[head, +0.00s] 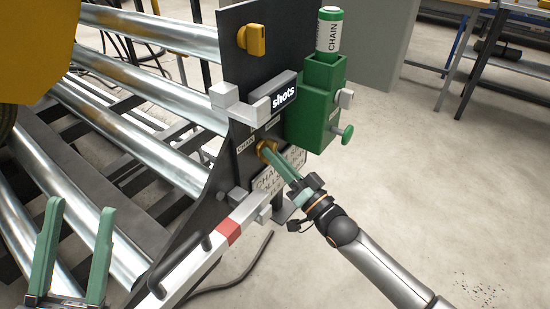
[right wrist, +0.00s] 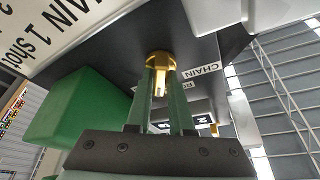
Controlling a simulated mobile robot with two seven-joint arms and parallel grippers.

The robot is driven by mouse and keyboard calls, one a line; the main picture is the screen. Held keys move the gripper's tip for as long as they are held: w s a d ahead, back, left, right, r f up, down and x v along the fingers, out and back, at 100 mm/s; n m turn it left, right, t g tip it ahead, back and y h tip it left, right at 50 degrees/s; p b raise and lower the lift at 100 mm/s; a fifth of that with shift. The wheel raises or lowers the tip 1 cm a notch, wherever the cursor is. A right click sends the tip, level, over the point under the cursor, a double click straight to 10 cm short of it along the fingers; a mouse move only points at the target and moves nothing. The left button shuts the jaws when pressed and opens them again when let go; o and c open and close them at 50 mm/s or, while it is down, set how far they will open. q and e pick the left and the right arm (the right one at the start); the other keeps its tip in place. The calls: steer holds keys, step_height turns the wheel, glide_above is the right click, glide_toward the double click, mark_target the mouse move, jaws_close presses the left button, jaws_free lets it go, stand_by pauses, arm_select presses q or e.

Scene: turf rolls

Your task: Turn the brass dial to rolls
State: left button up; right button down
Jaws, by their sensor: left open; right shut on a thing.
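The brass dial (head: 267,149) sits on the dark upright panel (head: 222,170), just right of a small CHAIN label (head: 245,144). My right gripper (head: 272,156) reaches up from the lower right and is shut on the dial. In the right wrist view the brass dial (right wrist: 160,62) is between the green fingertips (right wrist: 161,80). I cannot tell which label the dial points at. My left gripper (head: 79,210) is open and empty at the lower left.
A green box (head: 315,105) holding a CHAIN canister (head: 329,32) stands close above my right gripper. A "shots" block (head: 283,97), a yellow knob (head: 252,39) and a red-banded bar (head: 228,231) are nearby. Metal rollers (head: 135,140) fill the left.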

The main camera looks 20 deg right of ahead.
steer(key=shift+w+d+n+g+y+b, duration=0.15)
steer(key=shift+n+g+y, duration=0.15)
steer(key=shift+n+y, duration=0.8)
steer(key=shift+s+a+n+g+y+b, duration=0.15)
steer(key=shift+n+g+y, duration=0.2)
steer(key=shift+n, duration=1.4)
steer(key=shift+w+d+n+g+y+b, duration=0.2)
steer(key=shift+n+y, duration=0.55)
steer(key=shift+n, duration=0.7)
steer(key=shift+s+n+g, duration=0.1)
steer(key=shift+n+g, duration=0.15)
steer(key=shift+n, duration=0.15)
steer(key=c, duration=0.8)
jaws_free()
steer(key=p+v, duration=0.2)
steer(key=v, duration=1)
steer(key=shift+f, duration=0.3)
steer(key=shift+s+d, duration=0.1)
